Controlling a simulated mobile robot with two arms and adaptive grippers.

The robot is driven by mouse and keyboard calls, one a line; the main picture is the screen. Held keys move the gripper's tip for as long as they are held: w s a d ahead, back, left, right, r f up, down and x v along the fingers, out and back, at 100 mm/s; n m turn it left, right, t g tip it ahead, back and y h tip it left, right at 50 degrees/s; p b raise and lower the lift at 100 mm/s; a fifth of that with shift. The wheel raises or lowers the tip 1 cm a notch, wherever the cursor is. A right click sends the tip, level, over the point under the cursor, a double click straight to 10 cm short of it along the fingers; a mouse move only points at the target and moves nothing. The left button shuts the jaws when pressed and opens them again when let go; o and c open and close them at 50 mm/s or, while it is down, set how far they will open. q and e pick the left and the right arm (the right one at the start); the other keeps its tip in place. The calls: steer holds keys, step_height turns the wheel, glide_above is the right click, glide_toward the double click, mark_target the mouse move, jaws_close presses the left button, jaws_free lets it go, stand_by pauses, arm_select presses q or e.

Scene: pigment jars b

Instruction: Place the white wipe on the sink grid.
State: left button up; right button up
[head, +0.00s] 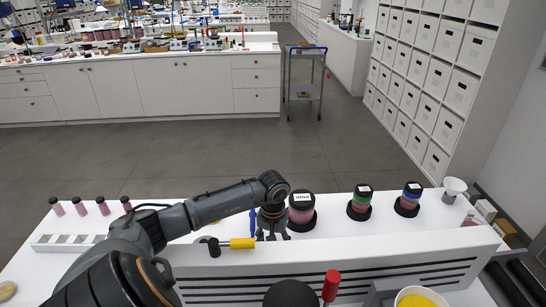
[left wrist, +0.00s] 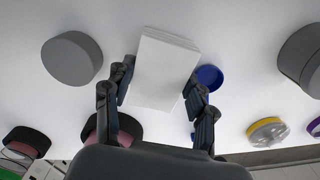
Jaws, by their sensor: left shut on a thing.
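The white wipe (left wrist: 163,68) is a white, flat, folded pad between my left gripper's fingers in the left wrist view. My left gripper (head: 272,222) reaches down at the middle of the white counter in the head view, beside a pink jar with a black lid (head: 302,210). It is shut on the wipe; its fingers also show in the left wrist view (left wrist: 158,82). In the head view the gripper and arm hide the wipe. I cannot make out the sink grid in either view. My right gripper is not in view.
Green-topped (head: 361,200) and blue-topped (head: 409,198) jars and a white funnel (head: 453,188) stand to the right. A yellow-handled tool (head: 238,243) lies in front of the gripper. A slotted white panel (head: 330,272) runs along the front. Small pink jars (head: 80,206) stand at left.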

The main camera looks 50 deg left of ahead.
arm_select(q)
steer(key=shift+f, duration=0.15)
steer(key=o, duration=0.9)
